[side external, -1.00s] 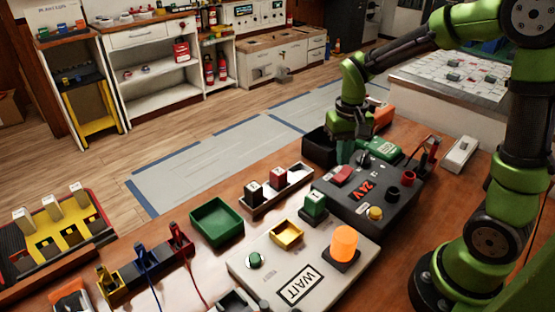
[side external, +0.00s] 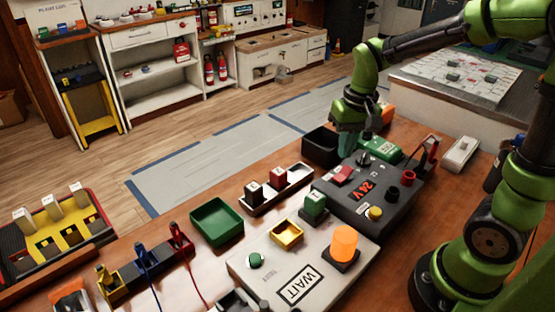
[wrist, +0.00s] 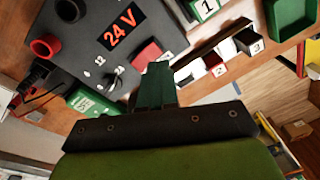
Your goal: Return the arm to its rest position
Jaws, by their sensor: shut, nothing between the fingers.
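My gripper (side external: 347,140) is above the far edge of the dark grey power box (side external: 362,203) that reads "24 V" in red. In the wrist view the green fingers (wrist: 156,84) are together with nothing between them. They appear beside the red rocker switch (wrist: 146,55) on the box. In the side view the fingertips are partly hidden behind the box's far side, so I cannot tell how high they are above it. My arm reaches from its base at the right of the bench, bent over the box.
A tray with numbered blocks (side external: 270,195), a green bin (side external: 217,223) and a black bin (side external: 320,146) stand near. A white case (side external: 461,153) lies right.

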